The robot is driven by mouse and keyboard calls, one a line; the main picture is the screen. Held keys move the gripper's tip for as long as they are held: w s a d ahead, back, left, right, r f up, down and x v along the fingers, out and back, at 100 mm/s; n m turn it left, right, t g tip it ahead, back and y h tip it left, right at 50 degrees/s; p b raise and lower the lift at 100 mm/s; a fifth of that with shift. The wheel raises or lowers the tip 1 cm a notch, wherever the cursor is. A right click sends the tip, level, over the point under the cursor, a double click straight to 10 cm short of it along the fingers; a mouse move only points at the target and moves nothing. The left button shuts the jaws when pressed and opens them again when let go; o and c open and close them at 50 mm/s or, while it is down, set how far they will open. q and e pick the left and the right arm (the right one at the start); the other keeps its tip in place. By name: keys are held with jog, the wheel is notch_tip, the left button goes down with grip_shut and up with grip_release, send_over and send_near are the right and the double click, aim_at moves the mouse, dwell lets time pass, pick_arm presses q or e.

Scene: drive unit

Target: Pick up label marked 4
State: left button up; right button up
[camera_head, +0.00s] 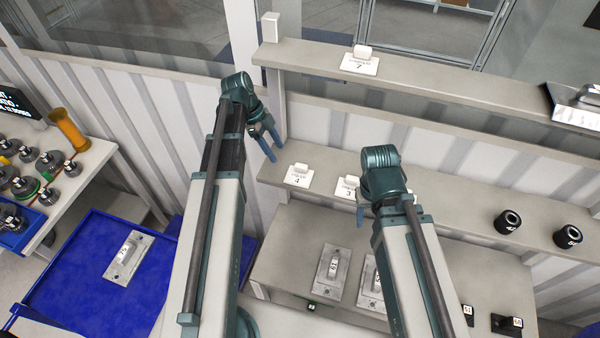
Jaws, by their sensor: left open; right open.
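The label marked 4 (299,177) is a white plate with a small raised block, lying on the left part of the middle shelf (463,190). My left gripper (268,144) is open and empty, a little to the upper left of this label in the picture and apart from it. A similar label marked 3 (346,187) sits just to its right. My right gripper (361,213) is open; it points down beside the label marked 3, and its fingers are mostly hidden behind my arm.
A label marked 7 (360,62) lies on the upper shelf (420,80). Two black cylinders (508,222) (567,236) stand on the middle shelf at right. Metal plates (331,270) lie on the lower surface. A blue tray (62,278) with one plate is at left.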

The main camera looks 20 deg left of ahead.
aim_at(300, 165)
pick_arm(q)
jog(key=shift+d, duration=2.3)
jog(key=shift+s, duration=0.1)
jog(key=shift+d, duration=0.25)
jog(key=b+x, duration=0.4)
jog(key=x, duration=0.1)
jog(key=shift+d+f+b, duration=0.15)
jog(key=shift+d+b, duration=0.25)
jog(key=shift+d, duration=0.1)
grip_shut()
